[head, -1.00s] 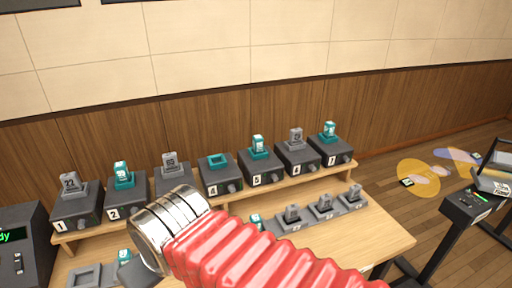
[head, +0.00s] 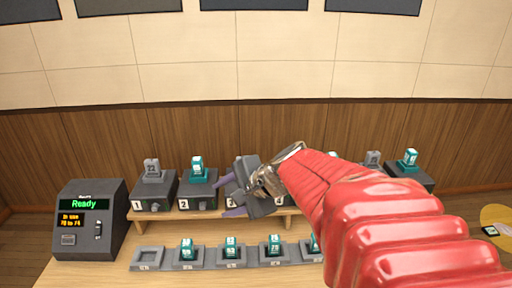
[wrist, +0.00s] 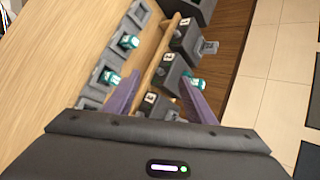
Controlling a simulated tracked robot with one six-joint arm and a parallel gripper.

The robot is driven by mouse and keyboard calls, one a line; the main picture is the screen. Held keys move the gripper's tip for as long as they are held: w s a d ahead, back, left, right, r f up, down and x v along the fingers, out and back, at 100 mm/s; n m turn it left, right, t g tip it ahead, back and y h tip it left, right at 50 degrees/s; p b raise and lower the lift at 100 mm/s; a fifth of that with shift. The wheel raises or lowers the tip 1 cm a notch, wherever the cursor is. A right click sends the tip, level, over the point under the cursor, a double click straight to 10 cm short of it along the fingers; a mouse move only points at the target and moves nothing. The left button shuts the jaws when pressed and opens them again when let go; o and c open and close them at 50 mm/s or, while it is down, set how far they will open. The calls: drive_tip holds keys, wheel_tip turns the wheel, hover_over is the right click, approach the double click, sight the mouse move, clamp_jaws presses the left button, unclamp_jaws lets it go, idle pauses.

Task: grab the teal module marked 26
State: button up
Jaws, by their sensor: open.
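Several teal modules show in the head view, and their numbers are too small to read, so I cannot tell which is 26. One teal module (head: 197,168) stands on box 2 and another (head: 408,158) on a box at the right. A front row of cradles holds teal modules, including the left one (head: 187,249), a middle one (head: 231,247) and a right one (head: 274,245). My gripper (head: 230,195) is open and empty, its purple fingers beside box 2 and in front of box 3. In the wrist view a teal module (wrist: 194,82) shows beside the right finger.
A grey module (head: 152,169) stands on box 1. A dark console (head: 88,220) reading Ready stands at the left. An empty cradle (head: 147,258) is at the left end of the front row. My red arm hides the right part of the shelf.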

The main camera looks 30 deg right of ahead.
drive_tip(key=w+d+m+t+h, duration=0.3)
drive_tip(key=d+m+h, duration=0.2)
drive_tip(key=d+m, duration=1.35)
drive_tip(key=s+d+f+m+h, duration=0.1)
drive_tip(key=s+d+m, duration=0.1)
drive_tip(key=d, duration=0.5)
drive_tip(key=s+d+f+m+h, duration=0.1)
drive_tip(key=s+d+m+h, duration=0.1)
drive_tip(key=d, duration=0.6)
drive_tip(key=s+d+f+m+h, duration=0.1)
drive_tip(key=s+d, duration=0.3)
drive_tip(key=d, duration=0.4)
drive_tip(key=shift+f+m+g+h, duration=0.4)
drive_tip(key=shift+m+h, duration=0.05)
drive_tip(key=shift+h, duration=0.05)
drive_tip(key=shift+w, duration=0.1)
drive_tip(key=shift+x, duration=4.25)
drive_tip(key=shift+a, duration=0.1)
drive_tip(key=shift+x, duration=2.65)
